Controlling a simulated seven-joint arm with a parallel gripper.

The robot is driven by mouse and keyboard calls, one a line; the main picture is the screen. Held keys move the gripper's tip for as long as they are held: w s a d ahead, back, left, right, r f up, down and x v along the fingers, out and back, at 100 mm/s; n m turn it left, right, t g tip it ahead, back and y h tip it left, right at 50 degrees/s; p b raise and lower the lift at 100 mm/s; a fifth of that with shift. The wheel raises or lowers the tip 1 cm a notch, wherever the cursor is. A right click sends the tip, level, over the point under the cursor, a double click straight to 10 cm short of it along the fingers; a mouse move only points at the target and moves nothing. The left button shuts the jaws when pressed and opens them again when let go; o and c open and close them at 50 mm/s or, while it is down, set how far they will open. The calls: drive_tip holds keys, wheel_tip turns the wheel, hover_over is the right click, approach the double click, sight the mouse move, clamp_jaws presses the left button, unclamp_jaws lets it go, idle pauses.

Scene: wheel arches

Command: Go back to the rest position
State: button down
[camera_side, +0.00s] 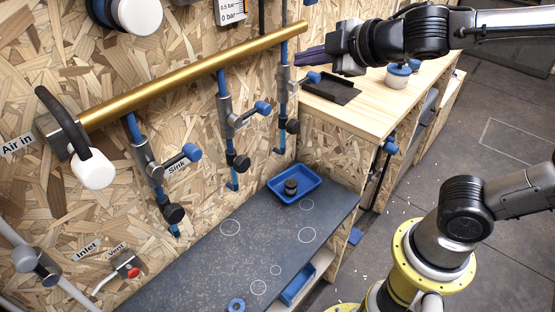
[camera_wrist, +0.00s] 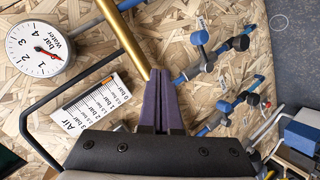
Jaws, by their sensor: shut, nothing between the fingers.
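My gripper (camera_side: 298,58) is shut and empty, its purple fingers pointing left in the side view. They are in the air near the right end of the brass pipe (camera_side: 190,75), close to the rightmost valve branch (camera_side: 284,95). Whether they touch anything there I cannot tell. In the wrist view the shut fingertips (camera_wrist: 161,72) appear beside the brass pipe (camera_wrist: 132,40), with nothing between them. The valve branches with blue handles (camera_wrist: 205,55) show to the right of the fingers.
A wooden bench (camera_side: 375,105) with a dark tray (camera_side: 330,88) and small jars (camera_side: 398,76) lies below my arm. A blue tray (camera_side: 310,194) holding a dark round part stands on the dark shelf (camera_side: 200,275). A round gauge (camera_wrist: 40,48) and an air scale (camera_wrist: 95,100) are on the board.

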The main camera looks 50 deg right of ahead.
drive_tip(key=s+d+f+m+g+h, duration=0.2)
drive_tip(key=s+d+f+m+g, duration=0.15)
drive_tip(key=s+d+m, duration=0.55)
drive_tip(key=s+a+f+m+g+y, duration=0.1)
drive_tip(key=s+a+f+g+y, duration=0.2)
drive_tip(key=s+a+f, duration=0.3)
drive_tip(key=s+a, duration=0.1)
drive_tip(key=s, duration=0.2)
drive_tip(key=shift+f+m, duration=0.25)
drive_tip(key=shift+m, duration=0.15)
drive_tip(key=shift+g, duration=0.25)
